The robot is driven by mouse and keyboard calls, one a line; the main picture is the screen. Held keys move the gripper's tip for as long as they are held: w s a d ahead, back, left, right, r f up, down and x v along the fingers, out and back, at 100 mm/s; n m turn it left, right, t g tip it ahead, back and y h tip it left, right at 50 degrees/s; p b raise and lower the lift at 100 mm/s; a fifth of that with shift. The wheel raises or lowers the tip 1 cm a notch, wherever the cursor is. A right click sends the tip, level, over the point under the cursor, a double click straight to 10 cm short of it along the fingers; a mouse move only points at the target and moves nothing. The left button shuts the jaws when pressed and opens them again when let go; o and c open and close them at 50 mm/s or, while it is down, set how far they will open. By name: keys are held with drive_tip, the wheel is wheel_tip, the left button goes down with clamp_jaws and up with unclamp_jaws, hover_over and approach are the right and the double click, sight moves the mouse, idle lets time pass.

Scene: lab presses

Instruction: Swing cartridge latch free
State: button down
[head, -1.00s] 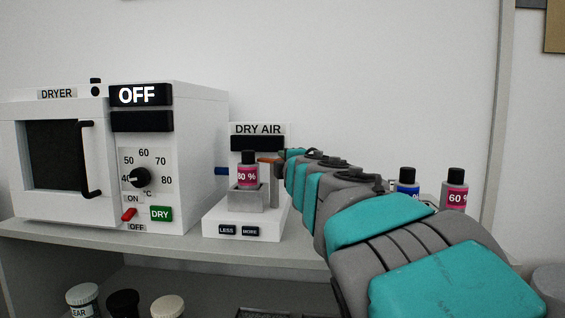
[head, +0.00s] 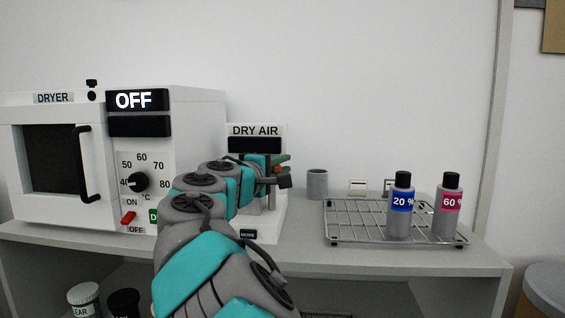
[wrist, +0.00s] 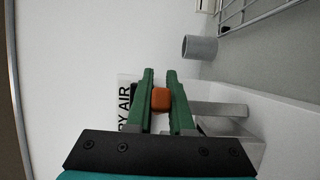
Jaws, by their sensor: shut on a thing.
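The white DRY AIR unit (head: 256,131) stands on the shelf beside the dryer, and my arm covers much of its front. My gripper (head: 283,166) is at the unit's right side in the head view, with its green fingers partly hidden by my wrist. In the wrist view, my gripper (wrist: 160,90) is shut on the orange latch end (wrist: 161,99), which sits between the two green fingers. Only a sliver of orange shows in the head view. The bottle that stood in the unit's holder is hidden behind my arm.
The dryer (head: 60,180) reads OFF at the left. A grey cup (head: 317,184) stands right of the unit. A wire rack (head: 350,225) carries a blue-label 20 % bottle (head: 401,205) and a pink-label 60 % bottle (head: 449,207). The shelf front between unit and rack is clear.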

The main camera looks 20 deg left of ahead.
drive_tip(key=shift+s+a+f+m+g+h, duration=0.15)
drive_tip(key=shift+m+g+h, duration=0.2)
drive_tip(key=shift+m+h, duration=0.6)
drive_tip(key=shift+s+f+m+g+h, duration=0.15)
drive_tip(key=shift+m+g+h, duration=0.3)
drive_tip(key=shift+h, duration=0.9)
drive_tip(key=shift+r, duration=0.1)
drive_tip(key=shift+s+m+g+h, duration=0.1)
drive_tip(key=shift+m+g+h, duration=0.2)
drive_tip(key=shift+m+h, duration=0.45)
drive_tip(key=shift+h, duration=0.35)
drive_tip(key=shift+r, duration=0.1)
drive_tip(key=c, duration=0.8)
unclamp_jaws()
drive_tip(key=v, duration=0.8)
drive_tip(key=shift+r, duration=0.15)
